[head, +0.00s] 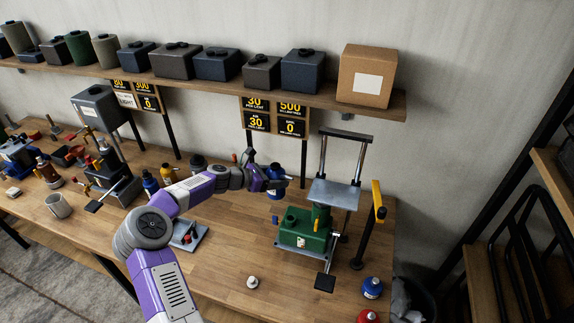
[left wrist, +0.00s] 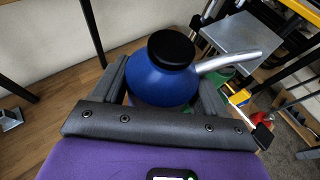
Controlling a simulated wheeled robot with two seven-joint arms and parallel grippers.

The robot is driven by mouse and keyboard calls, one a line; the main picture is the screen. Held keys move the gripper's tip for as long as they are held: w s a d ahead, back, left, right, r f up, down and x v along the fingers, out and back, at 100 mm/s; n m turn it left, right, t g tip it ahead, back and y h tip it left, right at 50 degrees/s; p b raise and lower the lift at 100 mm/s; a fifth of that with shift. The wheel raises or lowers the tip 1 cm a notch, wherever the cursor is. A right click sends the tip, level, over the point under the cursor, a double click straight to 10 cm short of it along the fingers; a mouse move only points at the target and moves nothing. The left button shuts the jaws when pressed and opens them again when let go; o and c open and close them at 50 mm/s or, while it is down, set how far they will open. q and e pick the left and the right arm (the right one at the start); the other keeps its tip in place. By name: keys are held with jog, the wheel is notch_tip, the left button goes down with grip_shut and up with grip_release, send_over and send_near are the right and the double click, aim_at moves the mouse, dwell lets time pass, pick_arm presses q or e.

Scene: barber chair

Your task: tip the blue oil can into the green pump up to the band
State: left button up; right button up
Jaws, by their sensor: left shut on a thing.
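My left gripper (head: 266,183) is shut on the blue oil can (head: 276,170), above the back of the bench, left of and behind the green pump. In the left wrist view the oil can (left wrist: 150,78) sits between the fingers, with a black cap and a silver spout pointing right. It looks about upright. The green pump (head: 293,235) stands on the bench under a grey plate on a steel frame; a little of its green (left wrist: 222,74) shows below the spout in the left wrist view. I cannot make out the band or the level. My right gripper is not in view.
A yellow-handled lever (head: 378,205) stands right of the pump. A blue bottle (head: 372,287), a red one (head: 368,317) and a small white piece (head: 252,282) are near the front. A shelf (head: 210,88) with containers hangs above. The front middle of the bench is mostly clear.

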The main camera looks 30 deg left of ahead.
pick_arm(q)
jog(key=shift+s+r, duration=0.1)
jog(key=shift+r, duration=0.1)
jog(key=shift+s+r, duration=0.15)
jog(key=shift+s, duration=0.35)
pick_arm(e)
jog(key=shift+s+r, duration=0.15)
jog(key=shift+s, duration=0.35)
pick_arm(q)
jog(key=shift+w, duration=0.1)
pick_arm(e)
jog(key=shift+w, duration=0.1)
pick_arm(q)
jog(key=shift+a+f+m+y+b, duration=0.2)
jog(key=shift+f+m+y+b, duration=0.15)
jog(key=shift+f+b, duration=0.6)
jog(key=shift+a+f+m+b, duration=0.1)
jog(key=shift+f+m+b, duration=0.2)
jog(key=shift+b, duration=0.45)
jog(key=shift+w+a+r+m+y+b, duration=0.2)
jog(key=shift+m+y+b, duration=0.35)
jog(key=shift+b, duration=0.4)
jog(key=shift+r, duration=0.2)
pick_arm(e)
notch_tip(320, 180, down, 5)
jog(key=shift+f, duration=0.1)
pick_arm(q)
jog(key=shift+s, duration=0.1)
